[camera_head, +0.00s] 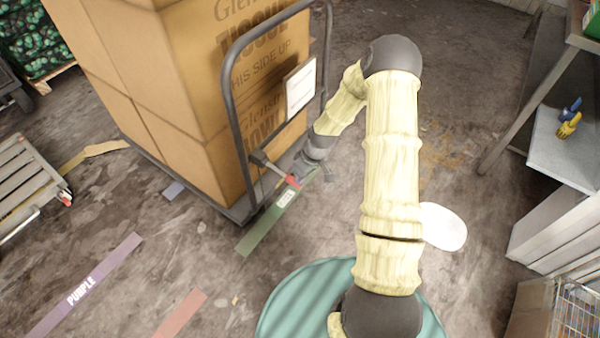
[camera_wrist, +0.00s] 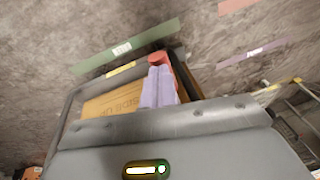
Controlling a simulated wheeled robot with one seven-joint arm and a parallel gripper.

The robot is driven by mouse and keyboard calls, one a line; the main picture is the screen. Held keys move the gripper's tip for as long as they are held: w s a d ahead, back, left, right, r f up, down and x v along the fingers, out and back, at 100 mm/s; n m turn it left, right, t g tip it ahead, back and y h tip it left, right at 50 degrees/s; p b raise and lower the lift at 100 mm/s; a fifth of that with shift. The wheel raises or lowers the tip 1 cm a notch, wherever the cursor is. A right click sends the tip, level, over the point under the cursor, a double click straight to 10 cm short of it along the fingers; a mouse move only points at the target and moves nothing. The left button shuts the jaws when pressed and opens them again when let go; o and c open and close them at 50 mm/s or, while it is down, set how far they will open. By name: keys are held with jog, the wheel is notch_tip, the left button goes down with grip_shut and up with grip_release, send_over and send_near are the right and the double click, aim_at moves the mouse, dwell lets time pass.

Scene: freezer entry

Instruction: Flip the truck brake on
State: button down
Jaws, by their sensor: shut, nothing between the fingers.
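The platform truck (camera_head: 238,92) has a dark grey tubular handle and carries stacked cardboard boxes. A small red part (camera_head: 292,182), seemingly the brake lever, sits low at the handle end of the truck. It also shows in the wrist view (camera_wrist: 158,58), just beyond my fingertips. My gripper (camera_wrist: 160,76) has its lavender fingers shut with nothing between them. The fingertips are at or very close to the red part; I cannot tell whether they touch. In the head view, my wrist partly hides this area.
A green floor strip (camera_head: 265,222) lies by the truck's handle end. A purple-labelled strip (camera_head: 82,290) and a grey slatted cart (camera_head: 25,180) are at the left. A metal shelf (camera_head: 562,145) with blue and yellow items stands at the right.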

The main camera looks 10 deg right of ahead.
jog(key=shift+s+f, duration=0.3)
jog(key=shift+f, duration=0.2)
jog(key=s+d+r+p, duration=0.4)
jog(key=d+r, duration=0.3)
jog(key=r, duration=0.3)
jog(key=shift+s+d, duration=0.2)
jog(key=shift+s, duration=0.25)
jog(key=shift+r, duration=0.15)
